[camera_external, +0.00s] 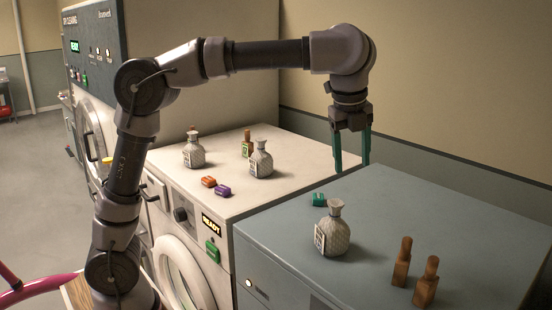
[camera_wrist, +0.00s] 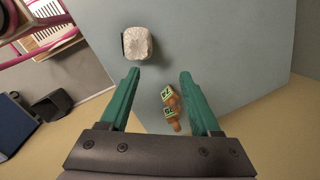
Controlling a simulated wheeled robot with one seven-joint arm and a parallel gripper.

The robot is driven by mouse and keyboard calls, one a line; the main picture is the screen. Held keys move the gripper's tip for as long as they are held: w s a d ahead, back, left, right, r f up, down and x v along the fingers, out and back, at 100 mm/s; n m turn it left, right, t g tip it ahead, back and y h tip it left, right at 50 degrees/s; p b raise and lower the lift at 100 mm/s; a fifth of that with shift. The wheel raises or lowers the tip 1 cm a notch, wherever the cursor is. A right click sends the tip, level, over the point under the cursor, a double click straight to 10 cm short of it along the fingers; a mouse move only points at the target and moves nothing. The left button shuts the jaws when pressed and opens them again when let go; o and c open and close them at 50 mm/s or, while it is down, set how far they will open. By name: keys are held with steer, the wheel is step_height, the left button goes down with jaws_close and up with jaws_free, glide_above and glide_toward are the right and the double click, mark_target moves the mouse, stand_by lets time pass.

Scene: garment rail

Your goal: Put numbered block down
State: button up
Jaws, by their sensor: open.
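Three small blocks show in the external view. A teal block (camera_external: 319,199) rests on the grey machine top (camera_external: 440,215), behind the grey-white patterned bottle. An orange block (camera_external: 208,181) and a purple block (camera_external: 222,190) lie close together on the cream washer top (camera_external: 300,160). Any numbers on them are too small to read. My gripper (camera_external: 352,166) is open and empty, pointing down above the machines, up and to the right of the teal block in the picture. In the wrist view the jaws (camera_wrist: 158,74) are apart with only grey surface between the tips; I cannot make out a block there.
The patterned bottle (camera_external: 333,230) and two brown bottles (camera_external: 402,262) stand on the grey top. In the wrist view, brown bottles (camera_wrist: 171,100) bear green number labels. More bottles (camera_external: 261,160) stand on the cream top. The grey top's right rear is clear.

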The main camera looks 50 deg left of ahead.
steer(key=s+a+f+n+t, duration=0.1)
steer(key=s+a+n, duration=0.3)
steer(key=a, duration=0.7)
steer(key=s+a+f+n+t, duration=0.1)
steer(key=s+a+n, duration=0.2)
steer(key=a+n, duration=0.55)
steer(key=s+a+f+n+t, duration=0.1)
steer(key=s+a+f+n, duration=0.2)
steer(key=s+a+f, duration=0.2)
steer(key=s+a+f+n+t+y, duration=0.1)
steer(key=s+a+f+n, duration=0.3)
steer(key=s+a, duration=0.3)
steer(key=a+f, duration=0.1)
steer(key=a, duration=0.4)
steer(key=shift+a+t+y, duration=0.3)
steer(key=shift+t, duration=0.1)
steer(key=shift+o, duration=0.7)
